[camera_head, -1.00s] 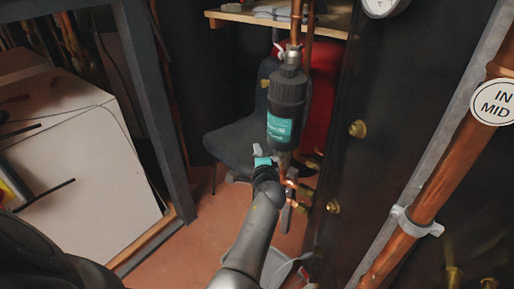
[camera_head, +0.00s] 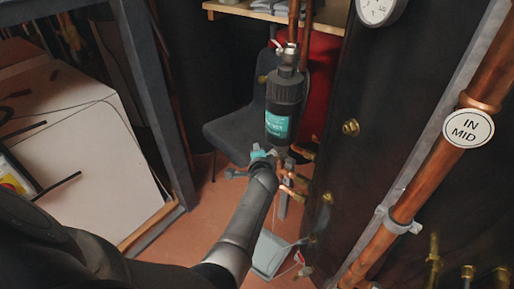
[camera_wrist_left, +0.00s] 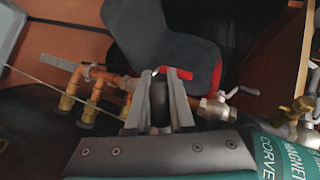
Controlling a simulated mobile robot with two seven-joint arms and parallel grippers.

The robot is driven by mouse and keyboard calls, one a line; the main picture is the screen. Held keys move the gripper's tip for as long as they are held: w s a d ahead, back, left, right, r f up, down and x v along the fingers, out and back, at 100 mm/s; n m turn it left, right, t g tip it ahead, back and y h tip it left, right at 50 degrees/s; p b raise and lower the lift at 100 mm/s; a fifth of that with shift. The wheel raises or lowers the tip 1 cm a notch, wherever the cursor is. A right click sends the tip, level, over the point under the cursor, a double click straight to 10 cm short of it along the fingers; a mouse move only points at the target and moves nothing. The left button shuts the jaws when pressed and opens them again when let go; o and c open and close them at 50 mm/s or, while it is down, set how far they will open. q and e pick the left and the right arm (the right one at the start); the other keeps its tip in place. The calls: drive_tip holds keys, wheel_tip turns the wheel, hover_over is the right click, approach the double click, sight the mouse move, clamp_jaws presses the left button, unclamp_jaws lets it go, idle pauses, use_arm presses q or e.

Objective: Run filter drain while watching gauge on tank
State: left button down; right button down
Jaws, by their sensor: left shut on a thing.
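The filter (camera_head: 284,103) is a black upright cylinder with a teal label, hanging on a copper pipe in the head view. Its teal side (camera_wrist_left: 275,152) also shows at the lower right of the left wrist view. My left gripper (camera_head: 262,156) is just below and left of the filter. In the left wrist view its fingers (camera_wrist_left: 159,82) are closed around a dark, narrow part (camera_wrist_left: 158,98), which I take to be the drain handle. The round white gauge (camera_head: 379,8) is at the top edge, on the dark tank (camera_head: 385,115); its reading is too small to tell. My right gripper is not in view.
A grey container (camera_head: 270,253) stands on the floor below the filter. Copper pipes with brass fittings (camera_head: 292,188) are close to my gripper. A silver lever valve (camera_wrist_left: 216,108) is right of my fingers. A dark chair (camera_head: 236,128) stands behind, and a white box (camera_head: 85,145) at left.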

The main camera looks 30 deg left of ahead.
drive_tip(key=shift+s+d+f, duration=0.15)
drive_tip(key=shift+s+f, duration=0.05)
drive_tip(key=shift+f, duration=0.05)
use_arm(q)
drive_tip(key=c, duration=0.8)
unclamp_jaws()
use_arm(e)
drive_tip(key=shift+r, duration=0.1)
